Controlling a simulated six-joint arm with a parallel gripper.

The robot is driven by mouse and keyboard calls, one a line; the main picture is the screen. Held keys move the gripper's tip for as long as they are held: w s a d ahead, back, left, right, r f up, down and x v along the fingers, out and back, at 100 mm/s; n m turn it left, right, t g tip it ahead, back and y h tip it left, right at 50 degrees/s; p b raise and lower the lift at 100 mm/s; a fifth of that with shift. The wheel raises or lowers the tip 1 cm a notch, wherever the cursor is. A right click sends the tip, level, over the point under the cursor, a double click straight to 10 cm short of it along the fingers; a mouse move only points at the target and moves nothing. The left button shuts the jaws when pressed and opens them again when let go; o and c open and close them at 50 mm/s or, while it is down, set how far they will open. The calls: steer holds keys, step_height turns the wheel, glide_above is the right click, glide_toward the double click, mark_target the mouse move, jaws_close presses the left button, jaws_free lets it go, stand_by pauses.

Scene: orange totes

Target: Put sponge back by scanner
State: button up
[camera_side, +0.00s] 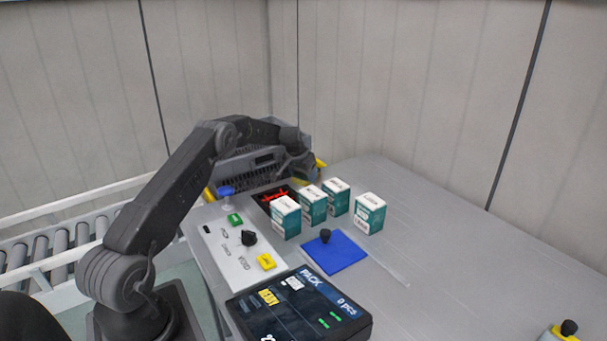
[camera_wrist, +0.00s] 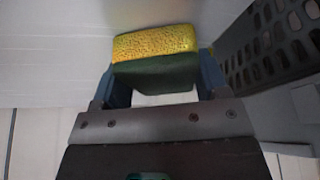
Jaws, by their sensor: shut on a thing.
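A sponge (camera_wrist: 155,55) with a yellow top and a dark green layer is held between the two blue fingers of my gripper (camera_wrist: 158,88) in the wrist view. In the side view my gripper (camera_side: 300,176) is at the far end of the table, in front of the grey crate and behind the row of boxes. The sponge cannot be made out clearly there. A dark unit with red lines (camera_side: 268,195), which looks like the scanner, lies left of my gripper, partly hidden by a box.
Several teal-and-white boxes (camera_side: 312,204) stand on the table. A grey crate (camera_side: 235,167) is behind; its slotted wall (camera_wrist: 275,45) is at right in the wrist view. A blue pad (camera_side: 335,252), a button panel (camera_side: 228,249) and a display (camera_side: 300,306) lie nearer. Right is mostly clear.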

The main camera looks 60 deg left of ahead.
steer(key=o, duration=0.8)
steer(key=shift+r, duration=0.1)
steer(key=v, duration=1.2)
steer(key=s+d+r+m, duration=0.1)
steer(key=s+d+r, duration=0.2)
steer(key=d+r, duration=0.3)
steer(key=s+d+r, duration=0.3)
steer(key=d+r, duration=0.1)
steer(key=d, duration=0.5)
steer(key=s+d+r+m, duration=0.1)
steer(key=s+d+r, duration=0.25)
steer(key=d, duration=0.35)
steer(key=s+d+m, duration=0.1)
steer(key=s+d, duration=0.4)
steer(key=s, duration=0.3)
steer(key=s+d+f+t+h, duration=0.1)
steer(key=s+d, duration=0.4)
steer(key=s, duration=0.2)
steer(key=s+d+f+m, duration=0.1)
steer(key=s+d, duration=0.5)
steer(key=s, duration=0.2)
steer(key=shift+s+m+t+h, duration=0.3)
steer(key=shift+h, duration=0.1)
